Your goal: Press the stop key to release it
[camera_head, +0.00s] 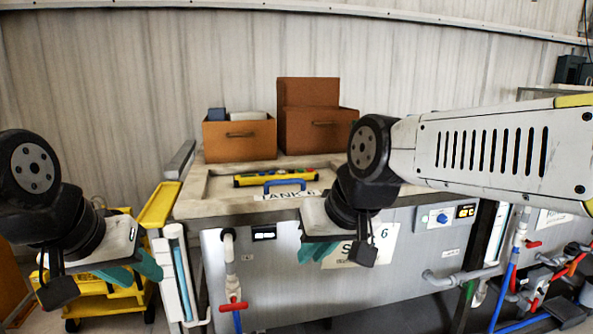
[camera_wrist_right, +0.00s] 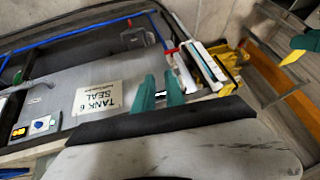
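A yellow control bar (camera_head: 275,178) with coloured buttons lies on the tank lid, behind a blue handle (camera_head: 285,184). A red spot shows on it, but I cannot tell whether it is the stop key. A panel with a blue knob (camera_head: 441,218) is on the tank front, right of my right gripper; it also shows in the right wrist view (camera_wrist_right: 42,125). My right gripper (camera_head: 316,251) hangs before the tank front, its teal fingers (camera_wrist_right: 161,92) apart and empty. My left gripper (camera_head: 133,272) is at the left, fingers apart and empty.
Two brown boxes (camera_head: 240,138) stand at the tank's back. A small black-and-white unit (camera_head: 264,233) is on the tank front. A yellow cart (camera_head: 95,300) stands left. Pipes with red valves (camera_head: 233,306) run beside and right of the tank front.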

